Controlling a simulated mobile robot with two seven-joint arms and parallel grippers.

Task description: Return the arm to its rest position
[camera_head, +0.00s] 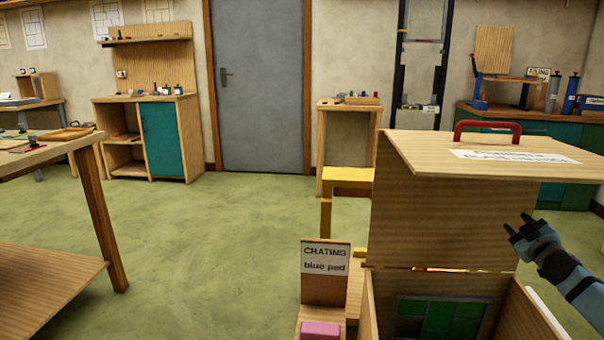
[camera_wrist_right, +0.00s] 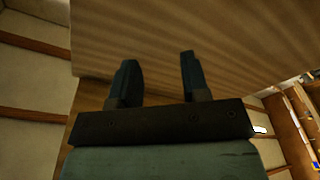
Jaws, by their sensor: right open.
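My right gripper (camera_head: 518,232) is open and empty at the right of the head view, in front of the raised wooden lid panel of a crate (camera_head: 525,312). Its two dark fingers (camera_wrist_right: 157,80) stand apart in the right wrist view, with nothing between them and wood grain beyond. I cannot tell how far the fingers are from the wood. The lid (camera_head: 400,160) has a red handle (camera_head: 487,126) and a white label. Inside the crate lies a green panel (camera_head: 440,318) with dark lines, partly hidden by the crate's walls. My left gripper is not in view.
A sign reading "CRATING blue pad" (camera_head: 325,258) stands left of the crate, with a pink block (camera_head: 320,330) below it. A wooden table (camera_head: 50,155) is at the left. The green floor (camera_head: 210,240) between is clear. A grey door (camera_head: 258,90) is at the back.

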